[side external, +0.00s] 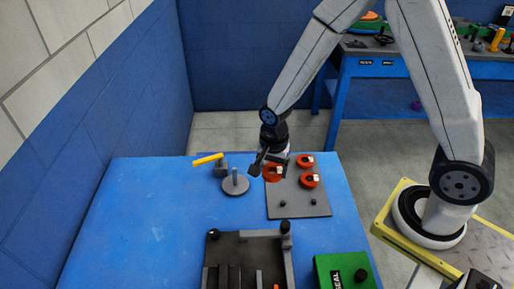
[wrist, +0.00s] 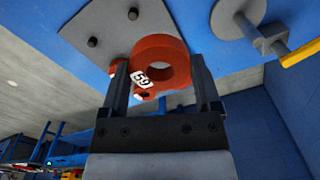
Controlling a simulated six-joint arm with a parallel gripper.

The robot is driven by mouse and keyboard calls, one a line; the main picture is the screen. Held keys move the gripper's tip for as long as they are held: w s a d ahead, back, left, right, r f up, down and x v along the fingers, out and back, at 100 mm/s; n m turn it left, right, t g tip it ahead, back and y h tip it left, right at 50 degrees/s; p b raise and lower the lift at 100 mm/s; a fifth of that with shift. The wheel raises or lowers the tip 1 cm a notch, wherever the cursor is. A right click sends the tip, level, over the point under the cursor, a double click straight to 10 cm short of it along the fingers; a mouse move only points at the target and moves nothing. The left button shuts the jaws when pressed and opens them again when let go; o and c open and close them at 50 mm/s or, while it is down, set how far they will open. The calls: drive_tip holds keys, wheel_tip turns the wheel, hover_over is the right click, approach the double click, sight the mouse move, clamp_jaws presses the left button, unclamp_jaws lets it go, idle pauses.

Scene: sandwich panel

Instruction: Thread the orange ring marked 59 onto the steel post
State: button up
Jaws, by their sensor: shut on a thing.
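My gripper (side external: 270,162) is shut on an orange ring (side external: 273,174), whose white label reads 59 in the wrist view. There the ring (wrist: 157,44) sits between the two fingers (wrist: 162,75), its hole open and in sight. In the side view the held ring appears above the left edge of the grey plate. The steel post (side external: 235,175) stands upright on a round grey base (side external: 236,188) to the left of my gripper, with nothing on it. The post also shows at the upper right of the wrist view (wrist: 246,25), apart from the ring.
Two more orange rings (side external: 305,160) (side external: 309,181) sit on the grey plate (side external: 297,203), which also bears small dark pegs. A grey block with a yellow handle (side external: 208,160) stands close behind the post. A dark fixture (side external: 246,247) and green box (side external: 344,272) are in front. The blue tabletop's left is clear.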

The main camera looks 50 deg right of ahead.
wheel_tip(320, 180, up, 3)
hover_over(234, 169)
drive_tip(key=shift+f, duration=0.1)
idle(0.4)
drive_tip(key=shift+f, duration=2.35)
drive_tip(key=shift+f, duration=3.55)
idle(0.9)
